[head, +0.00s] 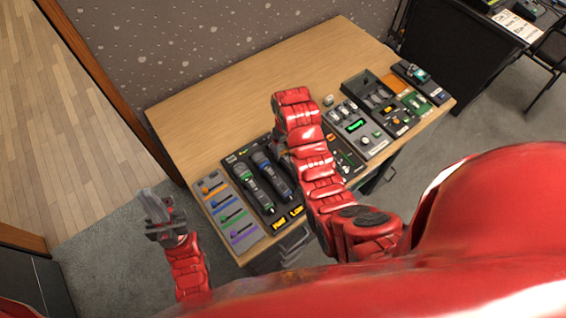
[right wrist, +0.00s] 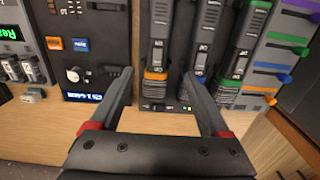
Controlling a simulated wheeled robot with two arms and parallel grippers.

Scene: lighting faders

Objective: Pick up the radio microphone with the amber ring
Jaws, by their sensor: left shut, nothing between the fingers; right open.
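The radio microphone with the amber ring (right wrist: 157,45) lies in the black microphone tray in the right wrist view, its amber ring near the lower end. My right gripper (right wrist: 158,74) is open, its fingers on either side of that microphone; I cannot tell whether they touch it. In the head view my right arm covers this microphone and most of the right gripper. A blue-ringed microphone (head: 272,175) and a green-ringed microphone (head: 254,192) lie beside it. My left gripper (head: 153,202) is shut and empty, left of the table.
The fader panel (head: 228,213) with colored sliders stands at the table's left end. Control boxes (head: 358,129) and a tray (head: 374,90) fill the right part. The back left of the wooden table (head: 205,125) is clear.

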